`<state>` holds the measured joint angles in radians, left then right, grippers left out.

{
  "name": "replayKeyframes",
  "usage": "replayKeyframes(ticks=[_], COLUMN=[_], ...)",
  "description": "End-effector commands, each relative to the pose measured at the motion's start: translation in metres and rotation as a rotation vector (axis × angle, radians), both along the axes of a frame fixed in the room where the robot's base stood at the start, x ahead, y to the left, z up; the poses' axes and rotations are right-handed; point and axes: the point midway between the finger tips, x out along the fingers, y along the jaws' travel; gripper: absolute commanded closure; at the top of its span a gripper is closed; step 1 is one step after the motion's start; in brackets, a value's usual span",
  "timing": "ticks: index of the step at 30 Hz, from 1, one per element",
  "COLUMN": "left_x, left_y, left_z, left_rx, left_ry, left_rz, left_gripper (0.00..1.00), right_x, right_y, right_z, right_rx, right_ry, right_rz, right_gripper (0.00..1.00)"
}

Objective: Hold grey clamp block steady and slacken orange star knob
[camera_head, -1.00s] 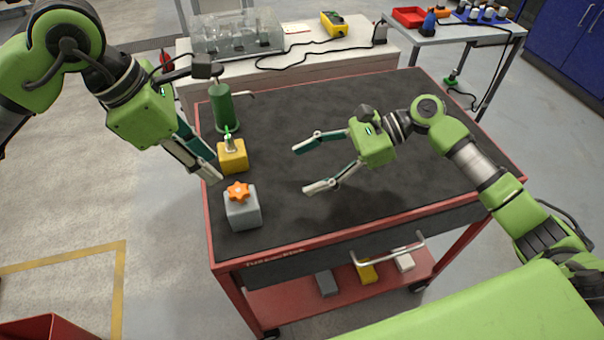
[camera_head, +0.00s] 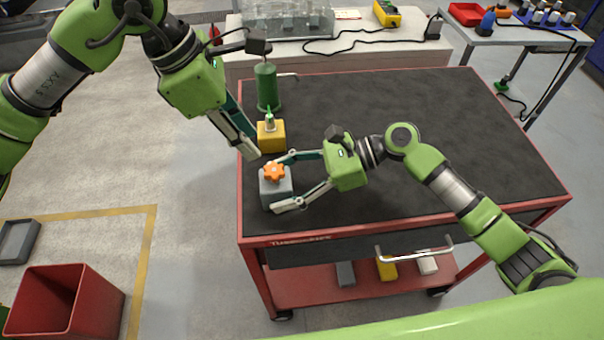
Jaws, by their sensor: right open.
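The grey clamp block (camera_head: 276,194) stands near the front left corner of the dark table top. The orange star knob (camera_head: 274,172) sits on top of it. My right gripper (camera_head: 281,182) is open, with one finger behind the block and the other at its front, so the block shows between the fingertips. I cannot tell whether either finger touches it. My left gripper (camera_head: 248,148) points down beside the table's left edge, just above and left of the knob and apart from it. Its fingers are seen nearly edge-on, so their opening is unclear.
Just behind the block stands a yellow block (camera_head: 271,136) with a green-tipped fitting. A green cylinder (camera_head: 267,88) is further back. The right part of the table top (camera_head: 420,110) is clear. A red bin (camera_head: 62,303) stands on the floor at left.

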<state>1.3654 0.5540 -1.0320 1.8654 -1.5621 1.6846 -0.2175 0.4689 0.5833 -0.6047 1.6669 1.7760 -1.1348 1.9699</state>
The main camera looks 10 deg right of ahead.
Motion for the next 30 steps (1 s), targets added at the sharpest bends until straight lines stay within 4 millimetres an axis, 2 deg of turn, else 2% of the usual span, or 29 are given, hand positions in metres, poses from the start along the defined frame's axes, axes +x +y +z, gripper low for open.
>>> replayKeyframes(ticks=[6, 14, 18, 21, 24, 30], left_x=[0.0, 0.0, 0.0, 0.0, -0.001, -0.014], left_y=[0.0, 0.0, 0.0, 0.0, 0.0, -0.009], left_z=[0.0, 0.0, 0.0, 0.0, -0.001, -0.017], left_rx=[0.0, 0.0, 0.0, 0.0, -0.004, -0.106], left_ry=[0.0, 0.0, 0.0, 0.0, 0.004, 0.072], left_rz=[0.0, 0.0, 0.0, 0.0, -0.004, -0.072], left_gripper=[0.72, 0.72, 0.72, 0.72, 0.54, 0.54], right_x=[0.0, 0.0, 0.0, 0.0, 0.0, 0.0], right_y=[0.012, 0.013, 0.013, 0.013, 0.013, 0.012], right_z=[-0.005, -0.005, -0.005, -0.005, -0.005, -0.005], right_rx=[0.0, 0.0, 0.0, 0.0, -0.001, -0.001], right_ry=[-0.001, -0.001, -0.001, -0.001, 0.0, 0.0], right_rz=[-0.001, -0.001, -0.001, -0.001, -0.001, -0.001], right_gripper=[0.35, 0.35, 0.72, 0.94, 0.94, 0.94])
